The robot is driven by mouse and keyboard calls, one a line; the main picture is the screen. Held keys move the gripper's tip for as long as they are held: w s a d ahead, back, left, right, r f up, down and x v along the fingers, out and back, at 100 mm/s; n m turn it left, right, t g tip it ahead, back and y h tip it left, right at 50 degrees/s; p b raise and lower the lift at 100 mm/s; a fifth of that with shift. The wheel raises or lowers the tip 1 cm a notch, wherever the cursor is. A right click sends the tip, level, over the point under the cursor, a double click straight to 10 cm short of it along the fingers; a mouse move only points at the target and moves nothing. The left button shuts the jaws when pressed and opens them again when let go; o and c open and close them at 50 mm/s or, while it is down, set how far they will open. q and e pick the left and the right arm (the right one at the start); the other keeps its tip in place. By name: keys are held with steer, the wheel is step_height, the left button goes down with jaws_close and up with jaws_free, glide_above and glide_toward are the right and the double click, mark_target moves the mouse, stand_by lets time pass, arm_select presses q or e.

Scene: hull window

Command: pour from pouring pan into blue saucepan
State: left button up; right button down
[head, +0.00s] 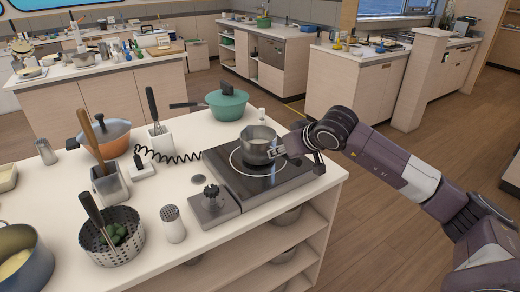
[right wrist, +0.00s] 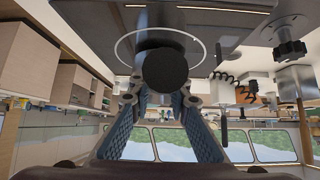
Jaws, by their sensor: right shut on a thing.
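The pouring pan (head: 257,147), a small grey metal pan, sits upright on the black cooktop (head: 232,176). My right gripper (head: 283,150) is at its right side, shut on its handle. In the right wrist view the dark round handle end (right wrist: 166,70) shows between the fingers of my right gripper (right wrist: 160,103). The blue saucepan (head: 40,262) is at the lower left edge of the head view, partly cut off, with something yellow inside. My left gripper is not in view.
A green pot (head: 227,105) stands behind the cooktop. An orange pan (head: 112,143), a utensil holder (head: 109,188), a perforated basket (head: 112,245) and a shaker (head: 172,222) stand on the counter (head: 150,268) between the cooktop and the blue saucepan's side. A coiled black cord lies left of the cooktop.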

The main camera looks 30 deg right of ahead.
steer(key=shift+r+p, duration=0.35)
steer(key=shift+r, duration=0.5)
stand_by(0.7)
steer(key=shift+r+p, duration=0.7)
steer(key=shift+r, duration=0.6)
